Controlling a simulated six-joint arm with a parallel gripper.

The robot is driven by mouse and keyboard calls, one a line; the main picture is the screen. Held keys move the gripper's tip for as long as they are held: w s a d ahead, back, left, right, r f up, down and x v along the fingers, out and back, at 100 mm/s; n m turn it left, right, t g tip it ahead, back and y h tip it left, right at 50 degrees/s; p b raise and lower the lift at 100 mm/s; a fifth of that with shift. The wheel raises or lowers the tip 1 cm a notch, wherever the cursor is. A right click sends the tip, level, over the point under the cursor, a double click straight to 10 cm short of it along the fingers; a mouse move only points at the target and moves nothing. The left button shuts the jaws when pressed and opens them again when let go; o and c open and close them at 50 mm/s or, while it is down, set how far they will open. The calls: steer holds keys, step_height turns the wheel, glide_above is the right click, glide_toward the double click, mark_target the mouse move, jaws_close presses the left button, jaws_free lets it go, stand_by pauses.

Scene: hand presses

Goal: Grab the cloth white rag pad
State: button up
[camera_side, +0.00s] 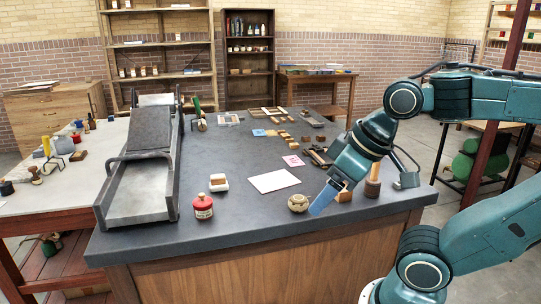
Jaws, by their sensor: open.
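A small round beige-white bundle (298,203), which looks like the cloth rag pad, rests on the dark tabletop near its front edge. My gripper (326,198) is low over the table just to the right of this bundle, tilted down to the left. Its blue finger comes down close beside the bundle; I cannot tell if they touch. The gripper is open and nothing shows between its fingers, though the second finger is mostly hidden.
A wooden block (343,196) and a wooden-handled tool (373,182) stand right of my gripper. A grey press (141,188) fills the table's left side.

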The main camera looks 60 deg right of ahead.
steer(key=w+r+n+y, duration=0.1)
steer(key=w+r, duration=0.2)
steer(key=w, duration=0.5)
steer(key=w+r+n, duration=0.1)
steer(key=w+r, duration=0.2)
steer(key=w, duration=0.4)
steer(key=w+d+n+y, duration=0.1)
steer(key=w+d, duration=0.3)
steer(key=w, duration=0.3)
steer(key=w+d+n+y, duration=0.1)
steer(key=w+d+n, duration=0.15)
steer(key=w, duration=0.45)
steer(key=w+d+f+n+y, duration=0.1)
steer(key=w+d+f+y, duration=0.1)
steer(key=w+d+f, duration=0.65)
steer(key=w+d+f+n+y, duration=0.1)
steer(key=d+f+n, duration=0.1)
steer(key=d+f, duration=0.7)
steer(key=d, duration=0.3)
steer(key=shift+d+t, duration=0.25)
steer(key=shift+t, duration=0.15)
steer(key=shift+w, duration=0.15)
